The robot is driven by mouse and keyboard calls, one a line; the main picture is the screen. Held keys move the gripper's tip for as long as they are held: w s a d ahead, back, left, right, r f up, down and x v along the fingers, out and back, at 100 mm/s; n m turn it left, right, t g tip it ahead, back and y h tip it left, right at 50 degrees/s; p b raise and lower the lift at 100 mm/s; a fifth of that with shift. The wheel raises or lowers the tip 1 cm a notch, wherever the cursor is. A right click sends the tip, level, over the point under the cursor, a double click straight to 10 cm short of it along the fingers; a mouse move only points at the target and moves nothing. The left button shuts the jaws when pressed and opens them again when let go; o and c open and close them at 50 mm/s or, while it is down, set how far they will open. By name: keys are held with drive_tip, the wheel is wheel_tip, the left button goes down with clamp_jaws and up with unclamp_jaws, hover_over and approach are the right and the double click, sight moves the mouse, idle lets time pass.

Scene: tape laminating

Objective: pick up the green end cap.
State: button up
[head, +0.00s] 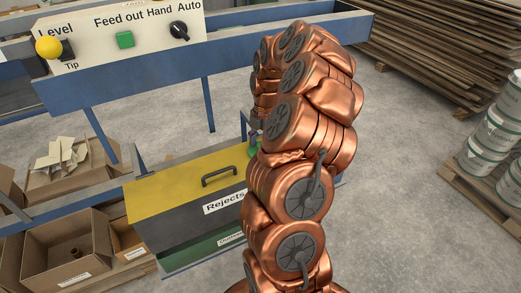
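A small green piece (253,151), which may be the green end cap, shows at the left edge of my copper arm, just above the right end of the yellow lid. My arm hides much of it. My gripper (255,128) seems to be just above it, a small dark part mostly hidden behind my arm. I cannot tell whether its fingers are open, or whether they touch the green piece.
A dark box with a yellow lid (160,190), marked Rejects, stands below. A control panel (150,25) on a blue frame (225,62) is behind. Cardboard boxes (70,250) are left, stacked boards (440,40) and cans (490,140) right. Floor between is clear.

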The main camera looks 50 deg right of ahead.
drive_tip(key=c, duration=0.9)
